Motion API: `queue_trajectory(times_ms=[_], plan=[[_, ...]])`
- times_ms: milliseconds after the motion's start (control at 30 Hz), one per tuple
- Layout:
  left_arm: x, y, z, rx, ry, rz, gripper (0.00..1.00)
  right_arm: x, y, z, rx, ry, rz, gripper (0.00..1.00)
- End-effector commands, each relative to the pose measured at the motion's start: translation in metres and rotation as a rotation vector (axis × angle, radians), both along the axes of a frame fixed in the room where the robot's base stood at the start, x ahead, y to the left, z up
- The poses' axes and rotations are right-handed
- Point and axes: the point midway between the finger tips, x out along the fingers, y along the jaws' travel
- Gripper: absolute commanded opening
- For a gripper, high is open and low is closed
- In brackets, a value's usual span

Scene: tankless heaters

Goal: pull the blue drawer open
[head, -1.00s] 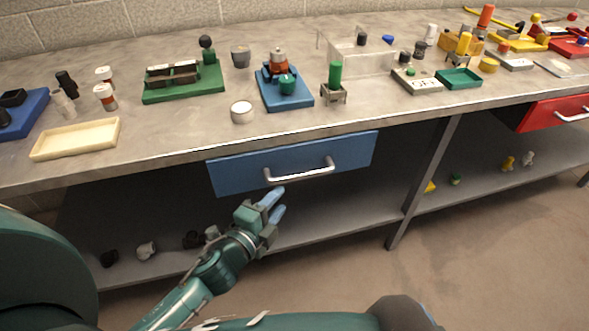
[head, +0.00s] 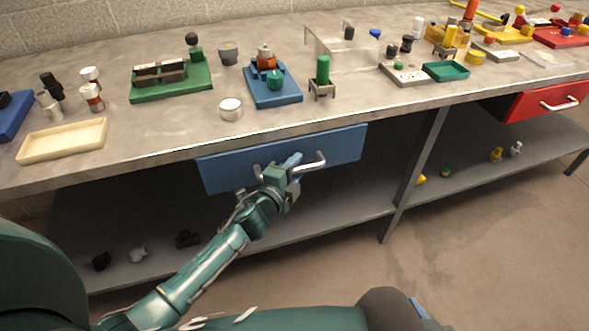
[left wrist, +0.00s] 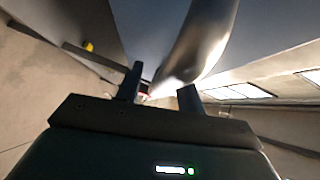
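The blue drawer (head: 222,172) sits under the front edge of the workbench, its front close beneath the tabletop, and looks shut. Its silver bar handle (head: 318,162) runs across the middle of the front. My left gripper (head: 291,167) is at the handle and hides its middle part. In the left wrist view, the two dark fingers (left wrist: 160,92) stand apart, with the shiny handle (left wrist: 203,42) running down toward the gap between them. Whether they touch it, I cannot tell. My right gripper is not in view.
The grey workbench top (head: 150,120) holds many small items, among them a cream tray (head: 62,141) and a white round jar (head: 231,108). A red drawer (head: 540,102) is at the right. A lower shelf (head: 335,212) and a table leg (head: 412,175) lie below.

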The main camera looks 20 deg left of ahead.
Motion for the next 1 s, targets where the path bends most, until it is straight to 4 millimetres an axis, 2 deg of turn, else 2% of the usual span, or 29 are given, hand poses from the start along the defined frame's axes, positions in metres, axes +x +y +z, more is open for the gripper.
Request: queue_trajectory(times_ms=[100, 567, 1000], plan=[[-0.0002, 0.0000, -0.0001, 0.000, 0.000, 0.000, 0.38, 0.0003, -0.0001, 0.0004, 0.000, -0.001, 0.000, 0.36], [-0.0006, 0.0004, -0.0003, 0.000, 0.001, 0.000, 0.00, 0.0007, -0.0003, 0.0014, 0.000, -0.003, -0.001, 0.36], [-0.0004, 0.0001, -0.0009, 0.000, 0.001, 0.001, 0.00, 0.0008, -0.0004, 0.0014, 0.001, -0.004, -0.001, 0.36]])
